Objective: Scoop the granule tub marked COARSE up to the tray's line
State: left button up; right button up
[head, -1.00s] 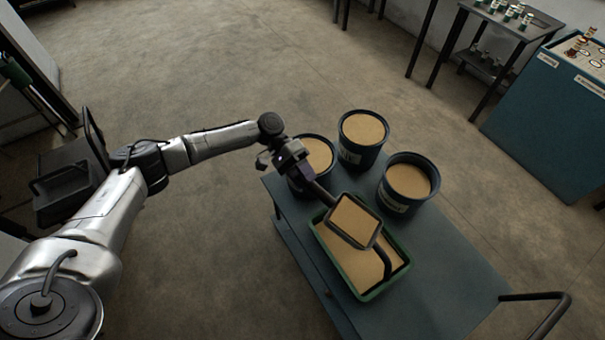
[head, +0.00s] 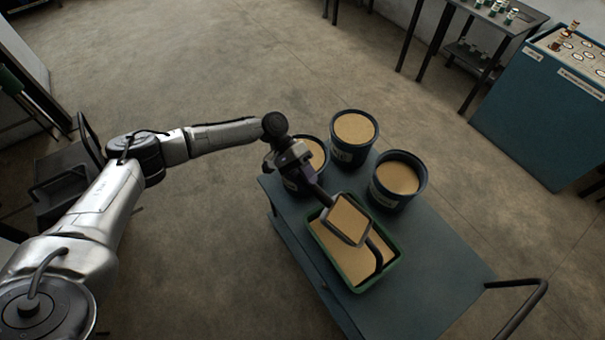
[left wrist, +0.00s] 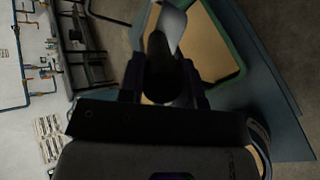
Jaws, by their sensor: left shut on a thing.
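My left gripper (head: 304,173) is shut on the dark handle of a scoop (head: 345,220). The scoop's square pan is over the green tray (head: 391,277) and looks full of tan granules. The tray holds a broad bed of the same tan granules; its line cannot be made out. Three dark blue tubs of granules stand at the cart's far end: a left tub (head: 318,155), partly hidden by my gripper, a back tub (head: 354,130) and a right tub (head: 398,180). Their labels are too small to read. The left wrist view shows the handle (left wrist: 160,75) between my fingers.
The blue-grey cart top (head: 440,255) is clear to the right of the tray. A cart push handle (head: 525,300) stands at its right end. A blue panel cabinet (head: 540,105) and a dark table (head: 497,20) stand farther back. A dark bent shape lies across the tray's right part.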

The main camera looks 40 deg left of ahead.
pick_arm(q)
jog(key=shift+w+d+r+y+p, duration=0.1)
jog(key=shift+d+r+y+p, duration=0.65)
jog(key=shift+p, duration=0.65)
jog(key=shift+n+y, duration=0.3)
jog(key=shift+y, duration=0.55)
jog(key=shift+w+d+r+p, duration=0.2)
jog(key=shift+d+r+p, duration=1.35)
jog(key=shift+p, duration=1)
jog(key=shift+w+d+r+y+p, duration=0.1)
jog(key=shift+d+r+y+p, duration=0.2)
jog(key=shift+d+p, duration=0.5)
jog(key=shift+d+r+y+p, duration=0.15)
jog(key=shift+d+y+p, duration=0.25)
jog(key=shift+p, duration=0.65)
jog(key=d+y+p, duration=0.1)
jog(key=d+r+p, duration=0.1)
jog(key=p, duration=0.1)
jog(key=d+y+p, duration=0.1)
jog(key=d+p, duration=0.1)
jog(key=shift+w+d+r+n+y, duration=0.1)
jog(key=shift+w+r+n+y, duration=0.1)
jog(key=shift+w+n+y, duration=0.1)
jog(key=shift+d, duration=0.15)
